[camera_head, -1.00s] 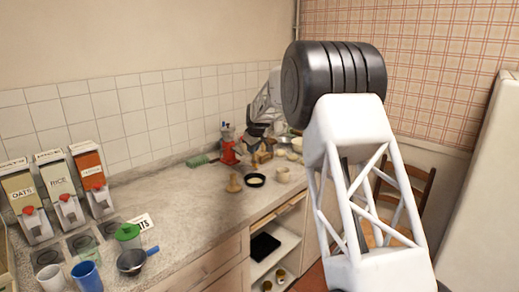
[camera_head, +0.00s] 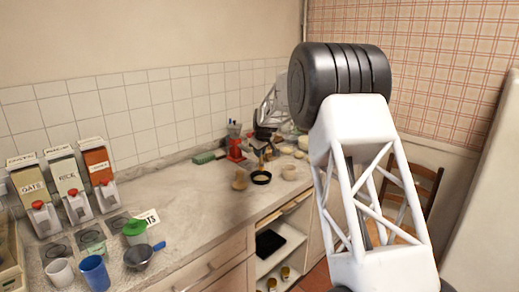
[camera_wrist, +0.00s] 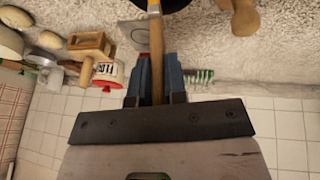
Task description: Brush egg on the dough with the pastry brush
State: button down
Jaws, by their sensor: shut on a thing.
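My gripper (camera_wrist: 158,65) is shut on a slim wooden handle (camera_wrist: 157,42), most likely the pastry brush, which points away between the two blue fingers. Its far end has a pale metal-like band at the top edge of the wrist view; bristles cannot be made out. In the head view my gripper (camera_head: 264,134) is small and dark at the back of the counter. A black bowl (camera_head: 261,178) with pale yellow contents stands in front of it; its dark edge shows beyond the brush (camera_wrist: 178,4). Pale rounded pieces (camera_head: 299,154), possibly dough, lie to the right.
A red item (camera_head: 235,150) stands left of my gripper. The counter's middle is clear.

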aim_at(262, 159)
jog(key=shift+f, duration=1.35)
jog(key=shift+f, duration=0.65)
dwell(0.5)
jog(key=shift+s+a, duration=0.15)
jog(key=shift+a, duration=0.05)
jog(key=shift+s+a, duration=0.3)
dwell(0.4)
jog(key=shift+w+d, duration=0.1)
jog(key=shift+w+d, duration=0.8)
jog(key=shift+d, duration=0.05)
dwell(0.4)
jog(key=shift+s+a, duration=0.1)
